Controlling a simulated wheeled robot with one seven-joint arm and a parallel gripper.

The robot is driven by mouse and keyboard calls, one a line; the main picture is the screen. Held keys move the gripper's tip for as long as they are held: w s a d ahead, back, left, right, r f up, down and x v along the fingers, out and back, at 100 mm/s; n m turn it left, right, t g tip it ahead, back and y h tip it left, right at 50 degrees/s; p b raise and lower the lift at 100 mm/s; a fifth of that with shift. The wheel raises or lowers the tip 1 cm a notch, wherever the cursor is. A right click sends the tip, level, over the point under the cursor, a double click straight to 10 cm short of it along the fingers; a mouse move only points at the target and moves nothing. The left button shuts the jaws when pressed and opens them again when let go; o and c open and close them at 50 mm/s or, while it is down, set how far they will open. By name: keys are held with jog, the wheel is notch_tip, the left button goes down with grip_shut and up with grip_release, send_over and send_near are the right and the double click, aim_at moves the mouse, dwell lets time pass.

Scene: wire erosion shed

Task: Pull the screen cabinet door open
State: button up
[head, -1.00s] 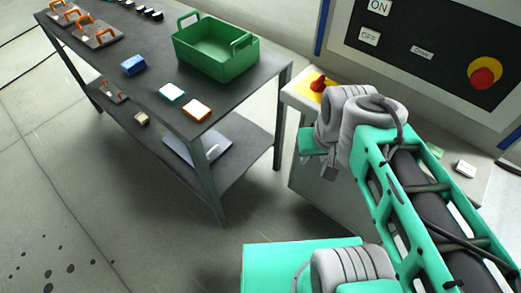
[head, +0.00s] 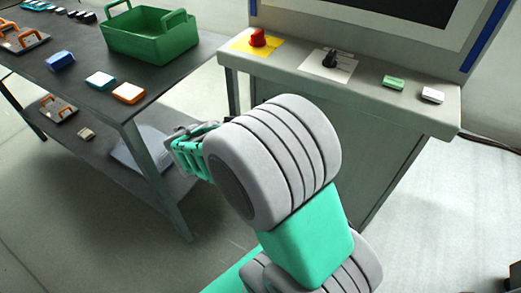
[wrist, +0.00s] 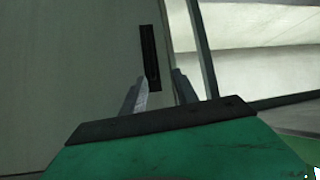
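The screen cabinet (head: 375,150) is a grey console with a sloped panel above it and a dark screen (head: 390,8) at the top. My arm covers part of its front in the head view. In the wrist view, a pale grey panel (wrist: 75,70) fills the left and carries a dark upright handle strip (wrist: 150,58) near its right edge.
A dark two-level table (head: 195,75) stands left of the cabinet, close to my arm, with a green crate (head: 150,40) on it. A red knob (head: 258,38), a black knob (head: 330,58) and small blocks sit on the cabinet ledge.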

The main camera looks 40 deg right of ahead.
jog(key=w+d+f+t+h+b, duration=0.1)
jog(key=d+f+t+h+b, duration=0.45)
jog(key=f+b, duration=0.55)
jog(key=shift+m+g+h, duration=0.3)
jog(key=shift+g+h, duration=0.05)
jog(key=shift+g, duration=0.6)
jog(key=x, duration=0.6)
jog(key=f+x, duration=0.1)
jog(key=x, duration=0.2)
jog(key=shift+s, duration=0.2)
grip_shut()
